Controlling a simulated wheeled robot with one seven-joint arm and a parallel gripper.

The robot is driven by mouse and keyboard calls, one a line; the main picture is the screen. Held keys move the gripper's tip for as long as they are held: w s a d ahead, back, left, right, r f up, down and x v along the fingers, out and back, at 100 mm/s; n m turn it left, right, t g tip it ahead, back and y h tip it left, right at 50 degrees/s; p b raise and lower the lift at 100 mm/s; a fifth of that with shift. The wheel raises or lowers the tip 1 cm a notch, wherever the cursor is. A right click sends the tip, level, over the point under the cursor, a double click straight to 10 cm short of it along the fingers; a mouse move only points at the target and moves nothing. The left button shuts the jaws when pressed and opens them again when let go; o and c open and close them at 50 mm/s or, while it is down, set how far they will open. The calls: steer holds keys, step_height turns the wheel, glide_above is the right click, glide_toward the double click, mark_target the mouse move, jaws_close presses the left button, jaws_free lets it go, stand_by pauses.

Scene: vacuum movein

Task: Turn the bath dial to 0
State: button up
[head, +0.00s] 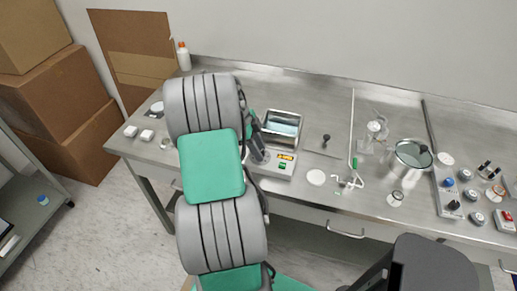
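The bath (283,123) is a square metal basin of bluish water on the metal bench, left of the picture's middle. Its pale front panel has a small yellow-orange display (286,157) and a green switch (282,166). My gripper (262,157) is at the left end of this front panel, partly behind my own arm. No dial can be made out; that part of the panel is covered by my gripper. I cannot tell whether my fingers touch anything or how far apart they are.
Right of the bath stand a flat plate with a dark knob (325,141), a white disc (316,177), glassware (376,128) and a metal pot (411,154). A white-capped bottle (184,56) is at the back left. Cardboard boxes (55,100) stand left of the bench.

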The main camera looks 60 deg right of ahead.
jaws_close()
